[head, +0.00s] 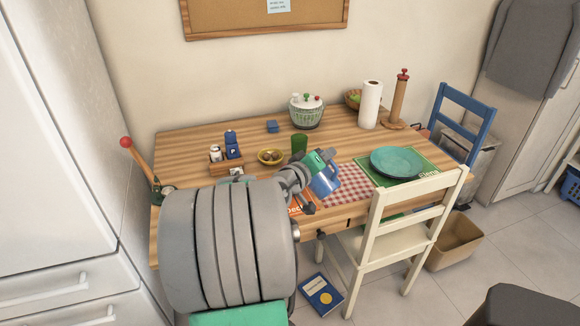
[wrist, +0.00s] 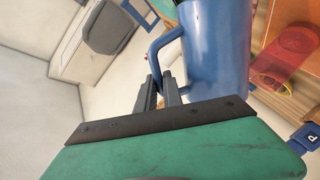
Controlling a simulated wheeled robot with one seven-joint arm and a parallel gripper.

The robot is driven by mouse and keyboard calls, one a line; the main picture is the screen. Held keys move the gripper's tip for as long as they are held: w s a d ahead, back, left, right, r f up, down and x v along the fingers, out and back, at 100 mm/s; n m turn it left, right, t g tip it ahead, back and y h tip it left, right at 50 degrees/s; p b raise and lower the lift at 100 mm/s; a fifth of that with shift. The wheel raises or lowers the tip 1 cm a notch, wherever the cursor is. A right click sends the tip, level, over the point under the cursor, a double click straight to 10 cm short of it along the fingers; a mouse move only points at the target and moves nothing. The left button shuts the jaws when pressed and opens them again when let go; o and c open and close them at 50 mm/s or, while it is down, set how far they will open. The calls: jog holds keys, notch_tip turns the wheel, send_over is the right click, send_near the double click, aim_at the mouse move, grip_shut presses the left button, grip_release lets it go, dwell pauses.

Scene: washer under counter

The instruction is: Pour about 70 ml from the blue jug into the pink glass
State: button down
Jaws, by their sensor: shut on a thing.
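The blue jug (head: 325,183) is at the near side of the table, in front of my gripper (head: 306,190). In the wrist view the jug (wrist: 216,50) fills the upper middle, and my gripper (wrist: 158,92) is shut on its handle (wrist: 160,42). The jug looks tilted in the head view; I see no liquid or stream. A see-through reddish-pink glass (wrist: 283,62) shows to the right of the jug in the wrist view, apart from it. In the head view I cannot make out the pink glass; my arm hides part of the table there.
A cream chair (head: 405,215) stands at the front edge.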

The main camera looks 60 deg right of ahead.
jog(key=shift+w+d+r, duration=0.1)
jog(key=shift+w+r, duration=0.1)
jog(key=shift+r, duration=0.05)
jog(key=shift+w+d+r+n+p, duration=0.15)
jog(key=shift+w+r+n+p, duration=0.35)
jog(key=shift+p, duration=0.65)
dwell(1.2)
jog(key=shift+f, duration=0.1)
